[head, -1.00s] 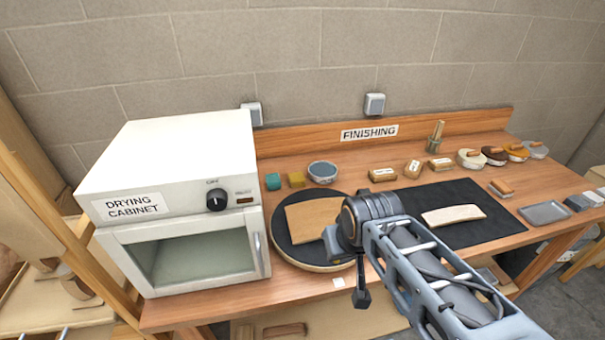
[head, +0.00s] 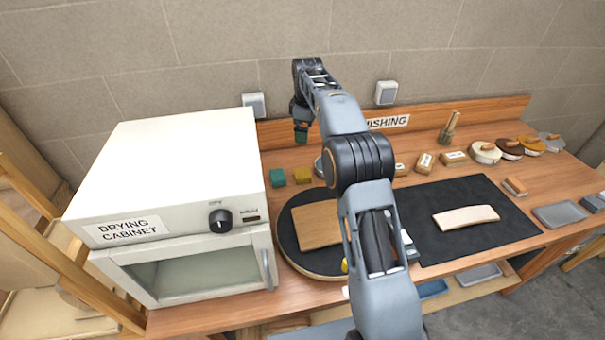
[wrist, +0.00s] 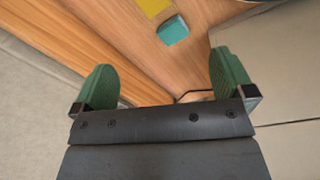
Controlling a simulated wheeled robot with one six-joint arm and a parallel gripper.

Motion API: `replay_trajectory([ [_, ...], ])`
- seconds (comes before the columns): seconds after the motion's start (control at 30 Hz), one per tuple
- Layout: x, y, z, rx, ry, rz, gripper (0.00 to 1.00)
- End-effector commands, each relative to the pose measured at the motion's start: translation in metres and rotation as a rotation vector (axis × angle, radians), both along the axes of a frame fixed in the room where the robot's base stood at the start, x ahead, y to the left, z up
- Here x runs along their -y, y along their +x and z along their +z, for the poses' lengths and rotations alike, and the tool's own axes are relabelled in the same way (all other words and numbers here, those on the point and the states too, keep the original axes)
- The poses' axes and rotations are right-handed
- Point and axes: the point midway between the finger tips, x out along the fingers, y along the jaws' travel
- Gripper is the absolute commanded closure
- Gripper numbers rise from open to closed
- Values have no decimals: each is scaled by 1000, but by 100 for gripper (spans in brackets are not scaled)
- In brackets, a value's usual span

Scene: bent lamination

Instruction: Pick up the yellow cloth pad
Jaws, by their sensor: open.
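The yellow cloth pad (head: 303,175) is a small mustard-yellow block on the wooden bench, between the drying cabinet and a bowl. A teal pad (head: 278,178) lies just left of it. In the wrist view the yellow pad (wrist: 153,6) is cut off by the top edge, and the teal pad (wrist: 173,31) is below it. My gripper (head: 301,132) is above the back of the bench, beyond and apart from the pads. In the wrist view my gripper (wrist: 165,80) has its green fingers wide apart with nothing between them.
The white drying cabinet (head: 165,175) stands at left. A bowl (head: 319,167), mostly hidden by my arm, is right of the yellow pad. A round turntable (head: 290,245) carries a brown board in front. The wooden backboard (head: 275,133) and wall limit the rear.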

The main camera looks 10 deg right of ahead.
Motion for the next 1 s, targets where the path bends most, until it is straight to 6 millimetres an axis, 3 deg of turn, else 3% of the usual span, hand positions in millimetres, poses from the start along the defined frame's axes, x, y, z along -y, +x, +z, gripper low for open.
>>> replay_trajectory([
  [0.1, 1, 27, -33, -40, -11, 138, 0],
  [0.3, 1, 45, -75, -80, -19, 314, 0],
  [0.53, 1, 49, -104, -100, -21, 405, 0],
  [1.0, 1, 49, -174, -103, -20, 415, 0],
])
